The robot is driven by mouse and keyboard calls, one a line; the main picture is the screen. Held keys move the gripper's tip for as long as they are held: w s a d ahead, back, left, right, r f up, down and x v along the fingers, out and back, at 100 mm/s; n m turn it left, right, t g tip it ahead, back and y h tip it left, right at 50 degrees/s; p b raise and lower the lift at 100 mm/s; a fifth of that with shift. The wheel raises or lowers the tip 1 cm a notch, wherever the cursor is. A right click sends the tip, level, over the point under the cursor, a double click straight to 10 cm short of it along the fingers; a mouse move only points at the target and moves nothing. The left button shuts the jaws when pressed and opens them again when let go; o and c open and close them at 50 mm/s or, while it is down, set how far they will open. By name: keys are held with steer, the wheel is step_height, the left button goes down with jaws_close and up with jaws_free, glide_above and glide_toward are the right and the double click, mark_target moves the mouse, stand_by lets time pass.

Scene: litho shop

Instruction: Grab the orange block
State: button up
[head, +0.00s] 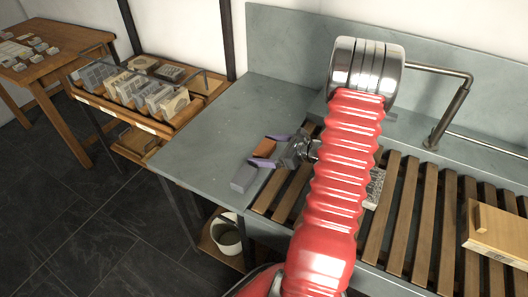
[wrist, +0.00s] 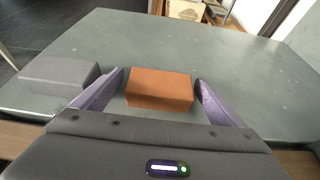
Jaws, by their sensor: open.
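The orange block (wrist: 158,90) lies on the grey-green stone counter between the two purple fingers of my gripper (wrist: 152,96), with a small gap at each side in the wrist view. In the head view the orange block (head: 264,148) shows between the fingers of my gripper (head: 267,150), near the counter's edge by the wooden slats. My gripper is open around the block. The block's near lower edge is close to the gripper body.
A grey block (wrist: 60,76) lies on the counter just left of the left finger; it also shows in the head view (head: 244,178). Wooden slats (head: 405,215) begin right of the counter (head: 215,130). A wooden block (head: 497,232) sits far right. A white bucket (head: 226,234) stands below.

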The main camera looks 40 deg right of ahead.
mark_target(265, 147)
steer(key=shift+c, duration=0.4)
steer(key=c, duration=1.3)
steer(key=shift+r, duration=0.1)
steer(key=shift+r, duration=4.95)
